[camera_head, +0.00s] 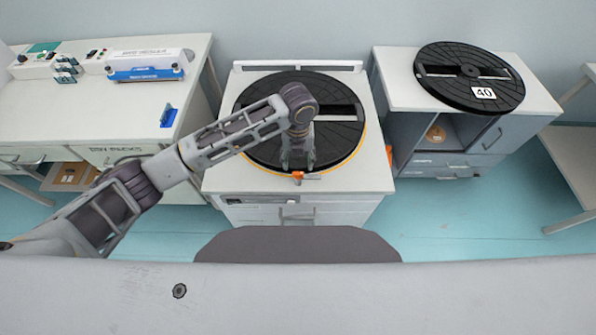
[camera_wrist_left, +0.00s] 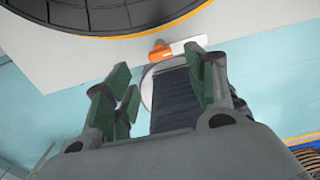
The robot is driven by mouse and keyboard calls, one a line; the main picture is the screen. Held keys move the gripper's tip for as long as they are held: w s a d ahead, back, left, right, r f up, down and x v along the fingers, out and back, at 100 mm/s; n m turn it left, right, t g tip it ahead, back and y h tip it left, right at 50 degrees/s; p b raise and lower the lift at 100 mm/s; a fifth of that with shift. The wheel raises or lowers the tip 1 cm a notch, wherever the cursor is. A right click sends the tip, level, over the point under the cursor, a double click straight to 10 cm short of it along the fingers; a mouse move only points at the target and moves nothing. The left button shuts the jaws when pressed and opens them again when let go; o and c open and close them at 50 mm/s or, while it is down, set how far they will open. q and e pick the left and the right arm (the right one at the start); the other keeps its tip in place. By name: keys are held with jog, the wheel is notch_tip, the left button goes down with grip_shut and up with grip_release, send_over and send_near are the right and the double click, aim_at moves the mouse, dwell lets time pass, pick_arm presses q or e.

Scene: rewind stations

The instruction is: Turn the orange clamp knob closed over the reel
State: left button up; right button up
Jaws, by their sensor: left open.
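The orange clamp knob (camera_head: 298,175) sits at the front edge of the middle cabinet top, by the near rim of the black reel (camera_head: 258,150). In the left wrist view the knob (camera_wrist_left: 160,53) shows with a pale bar beside it, just past my fingertips. The reel (camera_wrist_left: 100,14) lies flat, with an orange-yellow ring showing at its rim. My left gripper (camera_head: 298,166) reaches over the reel from the left and points down close to the knob. In the left wrist view its green-padded fingers (camera_wrist_left: 160,85) are apart, with nothing gripped. My right gripper is not in view.
A second black reel (camera_head: 455,88) labelled 40 lies on the right cabinet (camera_head: 400,92). A white table (camera_head: 110,120) with a sealer and small items stands at left. Drawers with handles (camera_head: 298,214) are below the knob. Blue floor is clear between the furniture.

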aim_at(298, 173)
pick_arm(q)
jog(key=shift+f, duration=3.85)
grip_shut()
